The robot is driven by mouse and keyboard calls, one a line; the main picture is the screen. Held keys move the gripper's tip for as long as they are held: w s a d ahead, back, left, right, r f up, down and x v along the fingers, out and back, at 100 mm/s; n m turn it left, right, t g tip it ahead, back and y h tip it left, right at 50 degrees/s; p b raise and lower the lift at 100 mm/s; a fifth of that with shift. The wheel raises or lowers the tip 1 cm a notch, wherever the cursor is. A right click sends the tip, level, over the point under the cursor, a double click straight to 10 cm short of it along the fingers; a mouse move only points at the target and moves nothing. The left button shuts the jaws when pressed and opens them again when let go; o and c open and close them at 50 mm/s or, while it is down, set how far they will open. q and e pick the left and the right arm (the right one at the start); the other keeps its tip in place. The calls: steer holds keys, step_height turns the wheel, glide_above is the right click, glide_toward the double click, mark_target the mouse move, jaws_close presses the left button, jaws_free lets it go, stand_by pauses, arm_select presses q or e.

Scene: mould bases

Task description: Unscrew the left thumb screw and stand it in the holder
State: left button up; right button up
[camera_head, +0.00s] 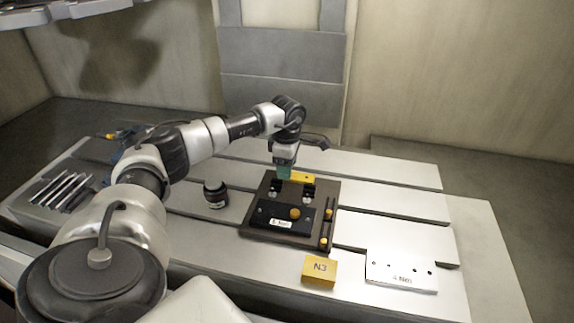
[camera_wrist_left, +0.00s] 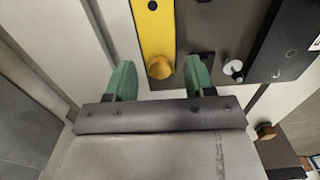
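My left gripper (camera_head: 284,172) is over the back left of the dark mould base (camera_head: 258,232). In the left wrist view its green fingers (camera_wrist_left: 160,66) are open. A yellow-orange thumb screw knob (camera_wrist_left: 159,67) lies between them in that view, at the end of a yellow bar (camera_wrist_left: 154,28); a gap shows on both sides. The bar also shows in the head view (camera_head: 300,177), where the gripper hides this knob. Other orange knobs show on the black plate (camera_head: 295,213) and along the base's right side (camera_head: 328,214). I cannot tell which piece is the holder. My right gripper is out of view.
A yellow block marked N3 (camera_head: 319,270) stands in front of the base. A white plate with several holes (camera_head: 401,273) lies to the right. A dark round container (camera_head: 215,194) stands left of the base. The pale slotted table (camera_head: 395,205) is clear at the back right.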

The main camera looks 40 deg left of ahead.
arm_select(q)
step_height(320, 180, up, 11)
steer(key=b, duration=0.2)
stand_by(0.4)
steer(key=shift+s+f, duration=0.1)
steer(key=shift+f, duration=0.05)
